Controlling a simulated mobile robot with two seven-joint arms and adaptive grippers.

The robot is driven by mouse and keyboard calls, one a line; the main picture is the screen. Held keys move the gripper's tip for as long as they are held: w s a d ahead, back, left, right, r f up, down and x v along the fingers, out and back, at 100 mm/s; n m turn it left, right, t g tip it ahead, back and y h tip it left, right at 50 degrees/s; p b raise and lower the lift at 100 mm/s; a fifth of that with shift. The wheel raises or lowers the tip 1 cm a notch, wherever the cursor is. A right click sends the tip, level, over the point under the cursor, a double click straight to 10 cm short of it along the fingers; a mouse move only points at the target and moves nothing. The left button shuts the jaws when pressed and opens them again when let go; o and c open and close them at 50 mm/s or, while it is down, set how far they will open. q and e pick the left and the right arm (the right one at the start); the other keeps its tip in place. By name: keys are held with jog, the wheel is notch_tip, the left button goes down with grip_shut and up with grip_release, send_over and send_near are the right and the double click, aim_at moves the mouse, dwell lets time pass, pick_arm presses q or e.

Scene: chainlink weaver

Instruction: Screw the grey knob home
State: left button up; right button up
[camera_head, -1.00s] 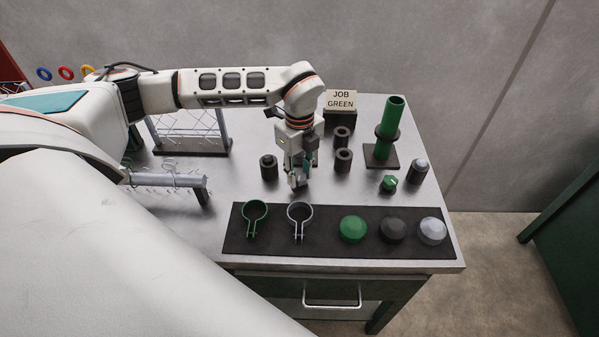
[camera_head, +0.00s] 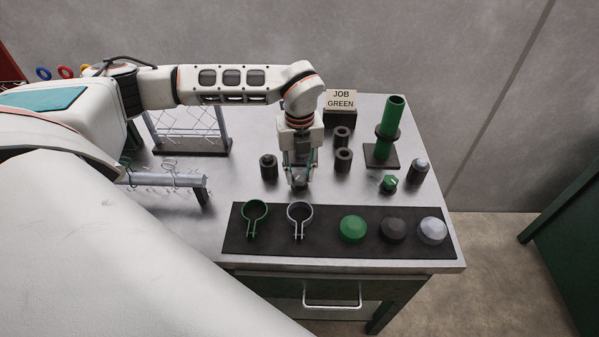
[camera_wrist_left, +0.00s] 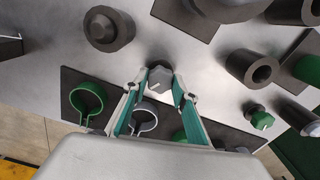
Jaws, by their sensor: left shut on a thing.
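My left gripper (camera_head: 300,184) points straight down over the bench, just behind the dark mat. In the left wrist view its two teal-lined fingers (camera_wrist_left: 157,86) close on the small grey knob (camera_wrist_left: 160,77) from both sides. The knob has a faceted grey top with a pale mark and a darker base. In the head view the fingers mostly hide it. How deep its thread sits cannot be seen. My right gripper is in neither view.
The dark mat (camera_head: 320,248) holds a green clamp (camera_head: 255,217), a grey clamp (camera_head: 299,218) and several domed caps. A green knob (camera_head: 388,183), dark cylinders (camera_head: 343,159) and a green post (camera_head: 392,125) stand to the right. A hooked rail (camera_head: 175,180) is at left.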

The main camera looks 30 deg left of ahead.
pick_arm(q)
jog(key=m, duration=1.3)
jog(key=shift+m, duration=0.4)
jog(key=m, duration=1.3)
jog(key=shift+m, duration=0.3)
jog(key=m, duration=0.5)
jog(key=shift+m, duration=0.3)
jog(key=m, duration=1)
jog(key=shift+m, duration=0.4)
jog(key=m, duration=0.5)
jog(key=shift+m, duration=0.4)
